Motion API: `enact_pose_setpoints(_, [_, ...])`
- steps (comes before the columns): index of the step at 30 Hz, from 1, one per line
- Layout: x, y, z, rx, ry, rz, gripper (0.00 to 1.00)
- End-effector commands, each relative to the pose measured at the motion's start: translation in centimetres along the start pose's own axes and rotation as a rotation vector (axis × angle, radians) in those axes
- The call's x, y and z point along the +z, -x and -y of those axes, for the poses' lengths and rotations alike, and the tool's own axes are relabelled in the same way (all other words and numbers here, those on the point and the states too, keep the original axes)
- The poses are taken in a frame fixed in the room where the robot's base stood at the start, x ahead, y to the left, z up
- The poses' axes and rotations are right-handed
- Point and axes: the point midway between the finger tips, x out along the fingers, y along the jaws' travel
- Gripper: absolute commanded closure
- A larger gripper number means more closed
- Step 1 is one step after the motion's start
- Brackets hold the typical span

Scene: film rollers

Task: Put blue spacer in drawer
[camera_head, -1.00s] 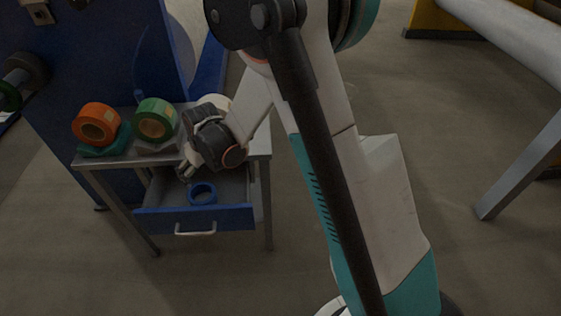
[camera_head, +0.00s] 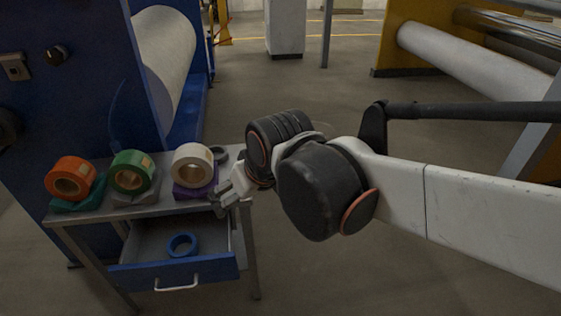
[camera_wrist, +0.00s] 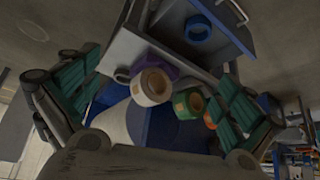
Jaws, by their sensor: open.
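The blue spacer (camera_head: 182,245) is a ring lying inside the open drawer (camera_head: 190,272) of the metal table; it also shows in the wrist view (camera_wrist: 198,28). The drawer has a blue front with a metal handle and is pulled out. My gripper (camera_head: 232,192) is at the right edge of the table, above and to the right of the drawer. It is open and empty, with its green-padded fingers wide apart in the wrist view (camera_wrist: 155,98). The spacer is apart from the fingers.
On the tabletop (camera_head: 88,212) stand an orange roll (camera_head: 58,192), a green roll (camera_head: 120,182) and a white roll (camera_head: 180,178) on coloured holders. A dark ring (camera_head: 218,154) lies at the back right. A blue machine (camera_head: 100,110) stands behind.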

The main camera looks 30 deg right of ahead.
Motion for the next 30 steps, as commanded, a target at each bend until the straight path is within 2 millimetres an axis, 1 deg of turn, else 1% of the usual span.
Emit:
enact_pose_setpoints(1, [1.3, 0.9, -0.4, 0.008, -0.014, -0.011, 0.00])
enact_pose_setpoints(4, [3.1, 2.1, -1.0, 0.021, -0.038, -0.031, 0.00])
enact_pose_setpoints(6, [4.1, 2.7, -1.3, 0.028, -0.051, -0.044, 0.00])
enact_pose_setpoints(10, [5.4, 3.3, -1.7, 0.036, -0.067, -0.058, 0.00])
enact_pose_setpoints(15, [5.9, 3.5, -1.8, 0.040, -0.075, -0.065, 0.00])
enact_pose_setpoints(30, [5.8, 3.5, -1.8, 0.039, -0.074, -0.065, 0.00])
